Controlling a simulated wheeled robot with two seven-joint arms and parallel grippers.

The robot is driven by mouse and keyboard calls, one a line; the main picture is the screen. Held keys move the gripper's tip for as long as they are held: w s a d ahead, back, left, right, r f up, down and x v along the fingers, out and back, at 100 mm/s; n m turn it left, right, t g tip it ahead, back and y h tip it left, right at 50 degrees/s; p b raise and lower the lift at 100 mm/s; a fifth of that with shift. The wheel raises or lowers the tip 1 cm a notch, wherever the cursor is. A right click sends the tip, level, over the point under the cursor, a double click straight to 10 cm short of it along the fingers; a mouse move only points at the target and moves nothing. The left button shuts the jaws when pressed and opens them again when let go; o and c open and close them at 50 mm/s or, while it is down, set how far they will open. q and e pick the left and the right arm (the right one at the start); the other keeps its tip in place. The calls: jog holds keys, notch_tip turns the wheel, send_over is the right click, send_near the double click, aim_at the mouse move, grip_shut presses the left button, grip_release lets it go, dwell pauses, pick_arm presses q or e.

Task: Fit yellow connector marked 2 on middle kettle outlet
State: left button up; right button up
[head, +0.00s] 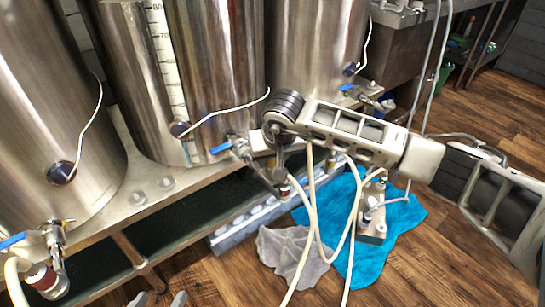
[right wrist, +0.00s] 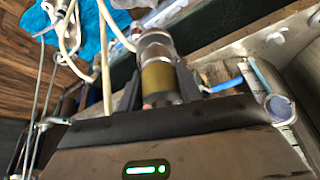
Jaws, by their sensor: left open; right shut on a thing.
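The middle kettle (head: 215,60) is a tall steel vessel with a blue-handled outlet valve (head: 238,148) low on its front right. My right gripper (head: 278,186) is just right of and below that valve. It is shut on a metal connector with a yellow band (right wrist: 158,78), which is clear in the right wrist view. No number can be read on it. In the head view my gripper mostly hides the connector, and I cannot tell whether it touches the outlet. My left gripper (head: 160,299) is open and empty at the bottom edge, with only its fingertips showing.
The left kettle's outlet (head: 55,235) has a red-banded connector (head: 42,277) and pale hose below it. The right kettle (head: 315,45) stands behind my right arm. Pale hoses (head: 318,225) hang over a grey cloth (head: 290,255) and blue cloth (head: 395,222). Wooden floor lies open at right.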

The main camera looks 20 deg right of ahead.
jog(key=shift+f+b, duration=0.65)
jog(key=shift+f, duration=0.05)
jog(key=o, duration=1.1)
jog(key=shift+o, duration=0.2)
